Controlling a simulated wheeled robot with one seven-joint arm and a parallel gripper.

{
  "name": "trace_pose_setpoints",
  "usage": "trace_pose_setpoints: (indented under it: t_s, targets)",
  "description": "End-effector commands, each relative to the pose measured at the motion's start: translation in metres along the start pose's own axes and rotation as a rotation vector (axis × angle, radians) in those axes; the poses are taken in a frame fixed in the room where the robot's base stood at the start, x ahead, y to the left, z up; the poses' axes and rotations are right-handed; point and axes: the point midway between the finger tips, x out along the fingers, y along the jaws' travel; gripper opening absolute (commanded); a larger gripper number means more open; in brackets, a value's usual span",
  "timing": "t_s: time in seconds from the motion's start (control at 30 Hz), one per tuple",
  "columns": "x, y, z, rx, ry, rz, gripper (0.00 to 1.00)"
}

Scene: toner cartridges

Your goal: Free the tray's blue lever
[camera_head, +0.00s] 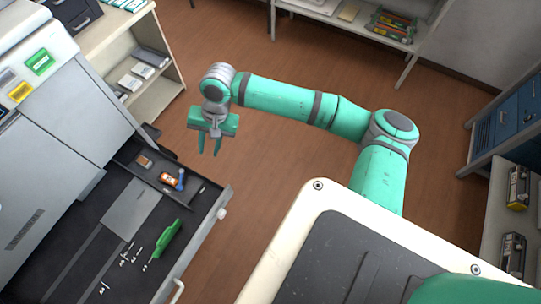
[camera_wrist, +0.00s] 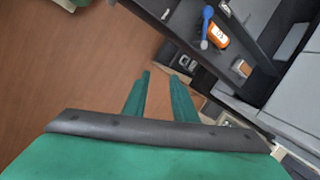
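The dark pulled-out tray (camera_head: 88,222) extends from the grey machine at the left. The blue lever (camera_head: 181,181) stands at the right end of a narrow compartment along its far edge. An orange item with a white label (camera_head: 167,178) lies close beside the lever. In the wrist view the blue lever (camera_wrist: 206,26) and the orange item (camera_wrist: 218,37) appear side by side; I cannot tell whether they touch. My gripper (camera_head: 210,144) is open and empty, beyond the tray's far edge and above the floor. Its two spread fingers also show in the wrist view (camera_wrist: 162,82).
A small brown block (camera_head: 144,160) lies in the same compartment, left of the orange item. A green handle-shaped piece (camera_head: 167,238) and several small pale pieces lie in the tray's nearer part. A shelf unit (camera_head: 140,75) stands behind. Floor (camera_head: 270,160) right of the tray is clear.

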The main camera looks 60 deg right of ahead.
Motion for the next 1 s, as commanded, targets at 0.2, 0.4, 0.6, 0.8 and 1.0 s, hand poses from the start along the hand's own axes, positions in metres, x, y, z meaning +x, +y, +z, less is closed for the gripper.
trace_pose_setpoints:
  t_s: [0.2,0.4,0.6,0.8,1.0]
  targets:
    - [0.017,0.033,-0.012,-0.044,0.064,-0.011,0.25]
    - [0.031,0.062,-0.019,-0.095,0.119,-0.018,0.25]
    - [0.046,0.093,-0.022,-0.155,0.172,-0.025,0.25]
    - [0.060,0.124,-0.020,-0.222,0.224,-0.031,0.25]
    - [0.074,0.154,-0.012,-0.295,0.271,-0.038,0.25]
